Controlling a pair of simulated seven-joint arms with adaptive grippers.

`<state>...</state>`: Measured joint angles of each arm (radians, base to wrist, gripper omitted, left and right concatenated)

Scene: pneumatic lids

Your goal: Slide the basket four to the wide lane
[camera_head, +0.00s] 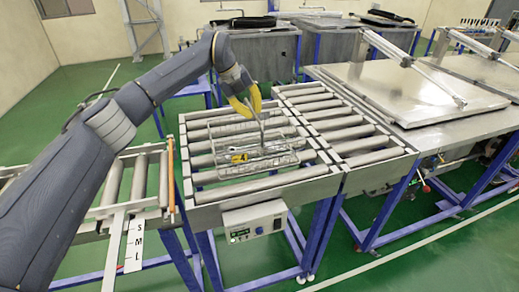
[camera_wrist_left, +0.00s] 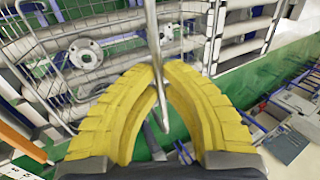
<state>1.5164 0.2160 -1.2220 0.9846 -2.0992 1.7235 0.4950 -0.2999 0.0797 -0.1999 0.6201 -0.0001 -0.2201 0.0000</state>
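A wire basket (camera_head: 222,171) rests on the rollers of the middle conveyor (camera_head: 215,195) in the head view. It holds a small yellow part (camera_head: 239,158); round flanged metal parts (camera_wrist_left: 86,53) show inside it in the left wrist view, where the basket (camera_wrist_left: 40,75) is at the upper left. My left gripper (camera_head: 255,108) is over the basket's far right part. Its yellow fingers (camera_wrist_left: 158,68) are closed around a thin metal rod (camera_wrist_left: 152,25), which points down toward the basket in the head view. Whether the rod touches the basket is unclear. No basket number is readable.
A second roller lane (camera_head: 335,120) adjoins the middle conveyor on the right, beside a metal table (camera_head: 430,90) with a raised lid arm. A smaller conveyor (camera_head: 125,180) with an S M L label (camera_head: 134,243) lies at left. A control box (camera_head: 254,222) is on the front.

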